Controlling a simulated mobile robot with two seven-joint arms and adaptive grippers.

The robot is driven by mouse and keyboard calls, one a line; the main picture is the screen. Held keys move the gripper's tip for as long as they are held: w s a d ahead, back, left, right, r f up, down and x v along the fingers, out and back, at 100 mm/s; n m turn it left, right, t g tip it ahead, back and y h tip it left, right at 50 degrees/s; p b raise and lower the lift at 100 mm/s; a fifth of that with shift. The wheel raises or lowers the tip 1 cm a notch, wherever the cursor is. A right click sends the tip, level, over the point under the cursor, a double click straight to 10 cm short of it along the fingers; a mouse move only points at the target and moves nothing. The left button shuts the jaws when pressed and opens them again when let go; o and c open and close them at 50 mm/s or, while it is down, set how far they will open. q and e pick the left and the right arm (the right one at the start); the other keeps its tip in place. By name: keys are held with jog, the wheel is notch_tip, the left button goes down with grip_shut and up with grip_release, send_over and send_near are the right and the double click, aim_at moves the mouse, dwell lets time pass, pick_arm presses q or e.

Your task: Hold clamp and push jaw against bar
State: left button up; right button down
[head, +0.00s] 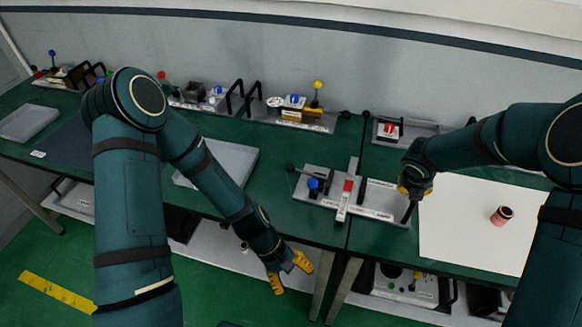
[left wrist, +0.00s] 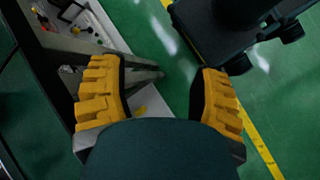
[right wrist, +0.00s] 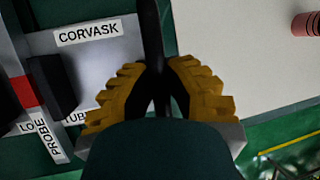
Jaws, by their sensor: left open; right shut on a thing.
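The clamp device is a grey plate (head: 384,205) on the green table, with a blue knob (head: 313,184) at its left. A light bar (head: 343,206) with a red block (head: 348,185) crosses it. In the right wrist view, a black block (right wrist: 52,84) stands beside the red part (right wrist: 25,91); I cannot tell whether it is the jaw. My right gripper (head: 412,190) is shut on the black handle (right wrist: 152,35) at the plate's right end. My left gripper (head: 290,282) is open and empty, in front of the table edge; its spread fingers show in the left wrist view (left wrist: 160,100).
A white board (head: 470,235) with a pink-red cylinder (head: 502,216) lies right of the clamp. A grey slab (head: 225,165) lies to the left. Other fixtures (head: 300,112) with black handles line the back. The lower shelf (head: 405,285) holds equipment.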

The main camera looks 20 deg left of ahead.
aim_at(292, 167)
pick_arm(q)
jog(key=w+a+r+n+t+h, duration=0.1)
jog(key=w+a+r+n, duration=0.1)
jog(key=w+n, duration=0.2)
jog(key=w+a+r+n+t+h, duration=0.1)
jog(key=w+a+r+n+h, duration=0.1)
jog(key=w, duration=0.4)
jog(key=w+a+r+n+t+h, duration=0.1)
jog(key=w+a+r+n+h, duration=0.1)
jog(key=w+a+r+n, duration=0.1)
jog(key=shift+w+a+r+n+t, duration=0.1)
jog(key=shift+w+a+n+t, duration=0.15)
jog(key=shift+w+n, duration=0.4)
jog(key=shift+w+a+n+t, duration=0.2)
jog(key=shift+w+n, duration=0.25)
jog(key=shift+n, duration=0.3)
jog(key=w+a+r+n+t, duration=0.1)
jog(key=w+a, duration=0.2)
jog(key=w+a+r+n+t, duration=0.2)
jog(key=w+a, duration=0.1)
jog(key=a, duration=0.1)
jog(key=w+a+r+n+t, duration=0.1)
jog(key=w+a+n, duration=0.1)
jog(key=w+a, duration=0.1)
jog(key=shift+a+r+t, duration=0.2)
jog(key=shift+r+t, duration=0.05)
jog(key=shift+r, duration=0.1)
jog(key=x, duration=1.1)
jog(key=shift+w+d, duration=0.1)
jog(key=shift+d, duration=0.3)
